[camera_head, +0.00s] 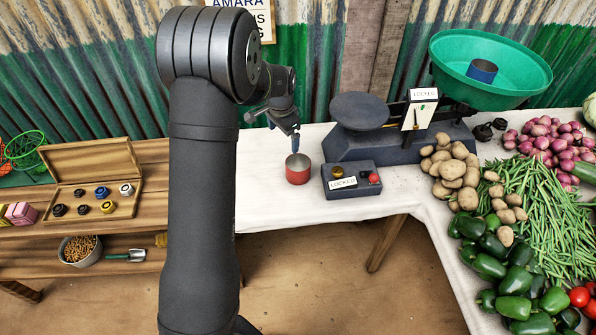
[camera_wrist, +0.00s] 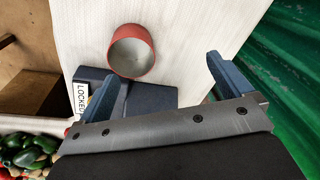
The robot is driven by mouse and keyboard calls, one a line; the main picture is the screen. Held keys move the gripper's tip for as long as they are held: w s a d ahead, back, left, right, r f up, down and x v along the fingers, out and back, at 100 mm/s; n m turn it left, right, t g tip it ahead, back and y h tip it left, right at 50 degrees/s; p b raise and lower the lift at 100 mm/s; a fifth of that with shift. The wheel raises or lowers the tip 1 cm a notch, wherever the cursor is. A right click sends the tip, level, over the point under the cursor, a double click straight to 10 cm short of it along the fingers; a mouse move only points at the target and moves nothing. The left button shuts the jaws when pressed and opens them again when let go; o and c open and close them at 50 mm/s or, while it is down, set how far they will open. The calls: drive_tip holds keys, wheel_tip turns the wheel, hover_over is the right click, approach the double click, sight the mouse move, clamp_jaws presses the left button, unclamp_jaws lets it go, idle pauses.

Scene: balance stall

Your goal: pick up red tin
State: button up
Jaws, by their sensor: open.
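The red tin (camera_head: 298,169) stands upright on the white-covered table, left of the dark locked box. It is open at the top and looks empty inside. In the wrist view the red tin (camera_wrist: 132,51) lies beyond the fingertips, nearer the left finger. My gripper (camera_head: 295,140) is just above the tin in the head view, and it is partly hidden there by its own links. In the wrist view my gripper (camera_wrist: 163,72) has its two blue fingers spread wide with nothing between them. The tin is apart from both fingers.
The dark box (camera_head: 351,180) marked LOCKED stands close right of the tin. Behind it is a balance scale (camera_head: 380,140) with a green pan (camera_head: 490,65) holding a blue tin (camera_head: 482,71). Vegetables fill the right side. The cloth (camera_head: 262,195) left of the tin is clear.

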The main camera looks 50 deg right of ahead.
wheel_tip(320, 180, up, 4)
drive_tip(key=m+y, duration=0.1)
hover_over(298, 155)
drive_tip(key=s+a, duration=0.2)
drive_tip(key=g, duration=0.1)
drive_tip(key=f, duration=1.1)
drive_tip(key=shift+a+f, duration=0.25)
drive_tip(key=shift+f, duration=0.1)
drive_tip(key=f, duration=0.5)
drive_tip(key=shift+s+a, duration=0.15)
drive_tip(key=shift+a, duration=0.05)
drive_tip(key=c, duration=1.1)
